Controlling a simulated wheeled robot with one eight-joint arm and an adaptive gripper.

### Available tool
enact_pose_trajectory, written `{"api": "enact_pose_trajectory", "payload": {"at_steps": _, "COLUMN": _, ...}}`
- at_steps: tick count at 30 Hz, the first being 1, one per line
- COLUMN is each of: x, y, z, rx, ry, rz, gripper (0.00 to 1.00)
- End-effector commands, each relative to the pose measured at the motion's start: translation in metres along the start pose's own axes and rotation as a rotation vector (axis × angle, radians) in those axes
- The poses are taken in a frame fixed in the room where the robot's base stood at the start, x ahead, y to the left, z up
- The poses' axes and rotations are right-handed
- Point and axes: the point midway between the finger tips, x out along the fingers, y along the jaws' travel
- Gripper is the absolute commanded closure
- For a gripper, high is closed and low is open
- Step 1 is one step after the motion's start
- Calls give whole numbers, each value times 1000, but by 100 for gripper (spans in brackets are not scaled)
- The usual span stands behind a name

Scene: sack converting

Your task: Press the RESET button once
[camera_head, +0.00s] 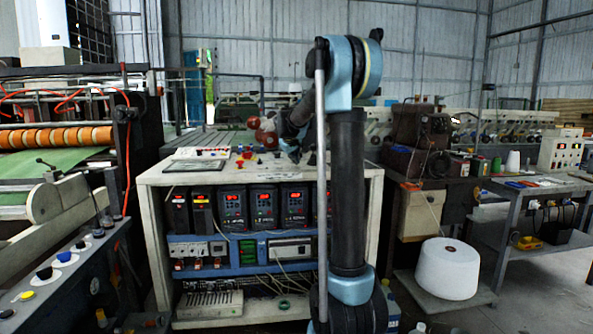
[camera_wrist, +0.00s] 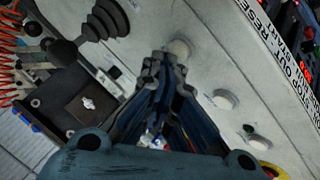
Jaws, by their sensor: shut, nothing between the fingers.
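My gripper (camera_wrist: 164,64) is shut and empty in the wrist view. Its fingertips are just beside a round pale button (camera_wrist: 181,47) on the white panel, overlapping its edge in the picture; I cannot tell whether they touch it. A label strip (camera_wrist: 272,38) along the panel's edge carries the word RESET, partly cut off, and other lettering. Which button is the RESET button I cannot tell for sure. In the head view my gripper (camera_head: 292,152) is low over the cabinet top (camera_head: 215,172), partly hidden by my arm.
More pale buttons (camera_wrist: 225,99) run down the panel, with a yellow-ringed red one (camera_wrist: 268,171) at the bottom. A black ribbed joystick (camera_wrist: 104,20) and a dark box with a switch (camera_wrist: 88,103) stand to the left. Drives with red displays (camera_head: 264,207) fill the cabinet front.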

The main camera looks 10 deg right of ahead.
Motion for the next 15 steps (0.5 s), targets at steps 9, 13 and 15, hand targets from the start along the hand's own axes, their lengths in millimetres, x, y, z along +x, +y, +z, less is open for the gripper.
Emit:
{"api": "enact_pose_trajectory", "payload": {"at_steps": 9, "x": -6, "y": 4, "z": -4, "rx": 0, "ry": 0, "rz": 0, "gripper": 100}}
{"api": "enact_pose_trajectory", "payload": {"at_steps": 13, "x": -6, "y": 4, "z": -4, "rx": 0, "ry": 0, "rz": 0, "gripper": 100}}
{"api": "enact_pose_trajectory", "payload": {"at_steps": 15, "x": -6, "y": 5, "z": -4, "rx": 0, "ry": 0, "rz": 0, "gripper": 100}}
